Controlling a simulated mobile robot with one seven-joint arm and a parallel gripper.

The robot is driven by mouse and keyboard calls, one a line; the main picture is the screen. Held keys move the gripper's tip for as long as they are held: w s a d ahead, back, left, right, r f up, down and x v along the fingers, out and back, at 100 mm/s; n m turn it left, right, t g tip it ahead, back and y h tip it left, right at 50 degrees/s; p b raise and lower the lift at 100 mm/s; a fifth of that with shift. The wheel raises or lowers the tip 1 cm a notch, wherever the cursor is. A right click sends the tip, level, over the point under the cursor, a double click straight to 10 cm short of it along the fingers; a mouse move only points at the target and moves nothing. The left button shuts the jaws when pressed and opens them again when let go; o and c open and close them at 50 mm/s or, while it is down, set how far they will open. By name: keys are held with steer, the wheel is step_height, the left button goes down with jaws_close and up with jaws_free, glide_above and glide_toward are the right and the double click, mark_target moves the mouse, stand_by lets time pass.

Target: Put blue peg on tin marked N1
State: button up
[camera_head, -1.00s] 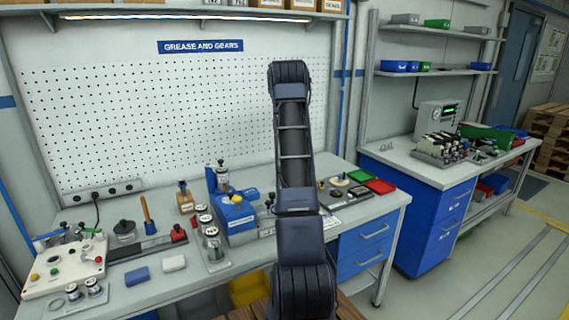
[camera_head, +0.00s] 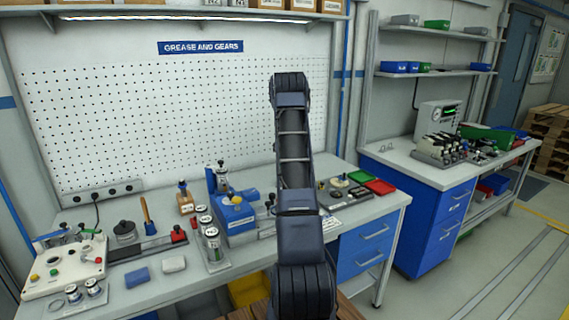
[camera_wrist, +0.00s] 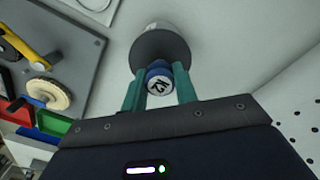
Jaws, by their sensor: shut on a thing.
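In the wrist view my gripper (camera_wrist: 159,90) has both teal fingers shut around a small blue round piece (camera_wrist: 157,70) with a white top. Dark lettering on that top is tilted and hard to read. A wide grey disc lies just beyond the blue piece, and a pale cylinder shows past the disc. I cannot tell whether these belong to the held piece. In the head view my arm hides the gripper and the held piece. Tins (camera_head: 212,245) stand left of the blue box. Their markings are too small to read.
A blue box (camera_head: 236,221) stands mid-bench. A grey board (camera_wrist: 65,60) with a pale wheel (camera_wrist: 48,95) and a yellow-handled tool is left in the wrist view. Green and red trays (camera_head: 380,187) lie at the bench's right. A pegboard (camera_head: 150,110) rises behind.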

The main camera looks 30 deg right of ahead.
steer(key=o, duration=1)
steer(key=shift+f, duration=0.1)
steer(key=shift+c, duration=0.2)
step_height(320, 180, up, 12)
steer(key=r, duration=0.1)
steer(key=s+a+r+n+t, duration=0.1)
steer(key=s+a+r+n, duration=0.1)
steer(key=s+a+r, duration=0.85)
steer(key=s+a+r+n+t, duration=0.1)
steer(key=s+a+r+n, duration=0.1)
steer(key=s+a+r, duration=0.8)
steer(key=s+a+f+n+t, duration=0.1)
steer(key=s+a+f, duration=0.2)
steer(key=s, duration=0.7)
steer(key=s+a+f+n, duration=0.2)
steer(key=s+a+f, duration=0.1)
steer(key=s+a, duration=0.5)
steer(key=s+a+f+n+t, duration=0.1)
steer(key=s+a+f, duration=0.3)
steer(key=s, duration=0.9)
steer(key=shift+a+n+t, duration=0.3)
steer(key=shift+a+n, duration=0.2)
steer(key=shift+a, duration=0.3)
